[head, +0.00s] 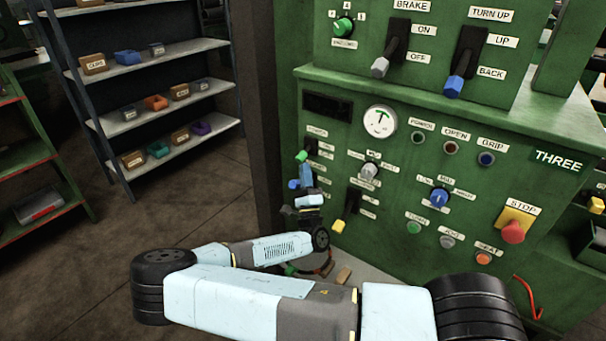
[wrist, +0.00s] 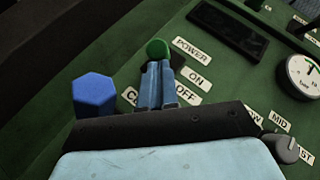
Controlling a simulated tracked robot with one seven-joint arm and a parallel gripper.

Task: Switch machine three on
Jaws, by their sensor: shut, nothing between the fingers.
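Machine three (head: 463,185) is the green cabinet on the right, with a "THREE" plate (head: 559,161). Its power lever has a green knob (head: 302,156) at the panel's left side. The knob also shows in the wrist view (wrist: 158,47), beside the labels POWER (wrist: 191,50), ON and OFF. My gripper (head: 306,172) is at the panel just below this knob. In the wrist view its two blue-grey fingers (wrist: 157,80) are together and empty, tips right at the knob's lower side. I cannot tell whether they touch it. The lever's shaft is mostly hidden, so its setting is unclear.
A lever with a blue knob (wrist: 94,92) is close left of my fingers in the wrist view. A yellow-tipped lever (head: 338,226) is below my gripper. A grey dial (head: 369,171) and a red stop button (head: 513,231) are farther right. Shelves (head: 150,75) stand at the left.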

